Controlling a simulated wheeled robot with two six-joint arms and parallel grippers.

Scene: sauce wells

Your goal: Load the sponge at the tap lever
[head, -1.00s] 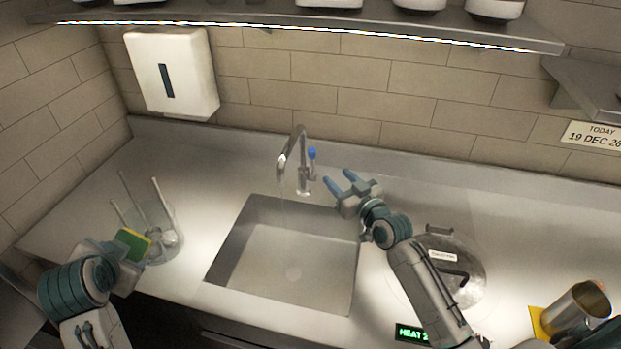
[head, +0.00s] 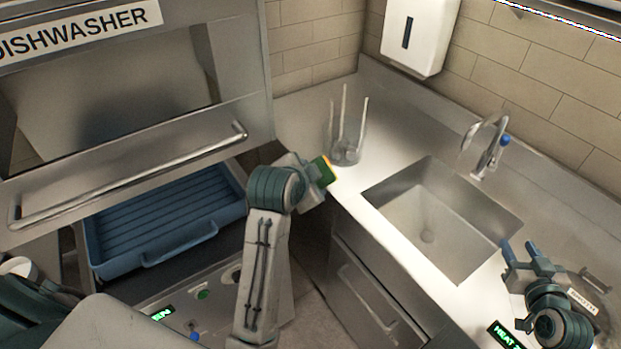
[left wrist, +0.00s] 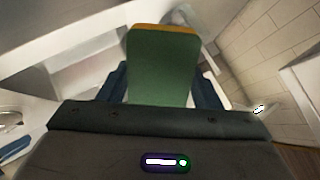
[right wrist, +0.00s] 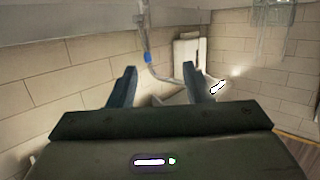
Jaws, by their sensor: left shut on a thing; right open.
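A green and yellow sponge (head: 324,170) is held in my left gripper (head: 318,172), at the counter's left front edge. In the left wrist view the sponge (left wrist: 160,68) stands up between the shut fingers. The tap (head: 478,140) with its blue-tipped lever (head: 504,140) stands behind the sink (head: 430,235). My right gripper (head: 526,252) is open and empty at the sink's right edge, apart from the lever. In the right wrist view the blue lever tip (right wrist: 148,58) shows beyond the open fingers (right wrist: 158,88).
A clear holder with upright sticks (head: 346,150) stands on the counter left of the sink. The dishwasher (head: 130,130) is at the left, with a blue rack (head: 165,215) pulled out below its door. A lidded well (head: 590,290) lies beside my right arm.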

